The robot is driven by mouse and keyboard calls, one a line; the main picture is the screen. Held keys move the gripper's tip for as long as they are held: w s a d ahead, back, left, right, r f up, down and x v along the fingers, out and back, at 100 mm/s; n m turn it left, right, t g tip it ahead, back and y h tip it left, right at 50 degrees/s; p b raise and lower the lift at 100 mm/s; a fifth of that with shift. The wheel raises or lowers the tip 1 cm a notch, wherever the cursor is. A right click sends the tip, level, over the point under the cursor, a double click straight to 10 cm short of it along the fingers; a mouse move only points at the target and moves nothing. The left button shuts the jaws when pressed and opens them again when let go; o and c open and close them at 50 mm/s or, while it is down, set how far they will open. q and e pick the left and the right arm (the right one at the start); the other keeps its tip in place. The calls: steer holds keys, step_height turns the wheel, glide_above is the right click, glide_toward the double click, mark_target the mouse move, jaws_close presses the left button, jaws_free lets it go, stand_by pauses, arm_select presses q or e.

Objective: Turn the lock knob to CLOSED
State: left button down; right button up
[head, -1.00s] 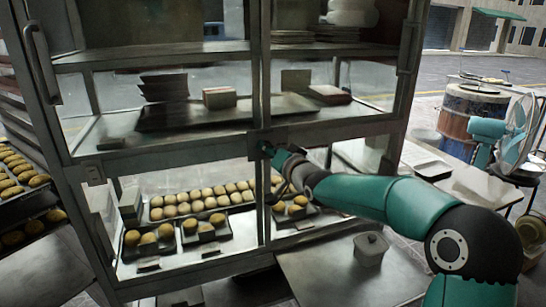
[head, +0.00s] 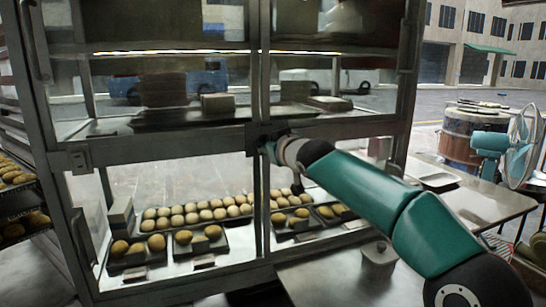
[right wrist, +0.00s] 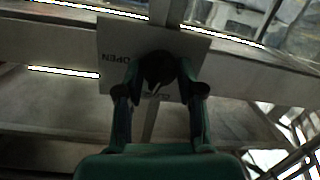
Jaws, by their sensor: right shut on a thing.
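The dark round lock knob (right wrist: 159,68) sits on a pale plate (right wrist: 113,52) in the right wrist view. The word OPEN is at the plate's left. More lettering below the knob is partly hidden and hard to read. A thin light mark on the knob slants downward. My right gripper (right wrist: 160,76) is shut on the knob, one finger on each side. In the head view, my right gripper (head: 272,148) is at the middle post of the cabinet (head: 180,143), where its wrist hides the knob. My left gripper is not in view.
Behind the cabinet's lower glass are trays of buns (head: 190,215). A metal side table (head: 325,280) with a small lidded container (head: 378,256) is below my right arm. A teal fan (head: 522,135) and a barrel (head: 470,130) stand at the right.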

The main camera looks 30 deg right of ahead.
steer(key=shift+w+a+f+n+h+b, duration=0.1)
steer(key=shift+n+h+b, duration=0.15)
steer(key=shift+n, duration=0.6)
steer(key=shift+a+f+n+h+b, duration=0.15)
steer(key=shift+n+b, duration=0.1)
steer(key=shift+n, duration=0.6)
steer(key=shift+d+r, duration=0.1)
steer(key=shift+r, duration=0.05)
steer(key=o, duration=1.1)
steer(key=shift+o, duration=0.2)
steer(key=shift+r, duration=0.1)
steer(key=v, duration=1.2)
steer(key=shift+d, duration=0.15)
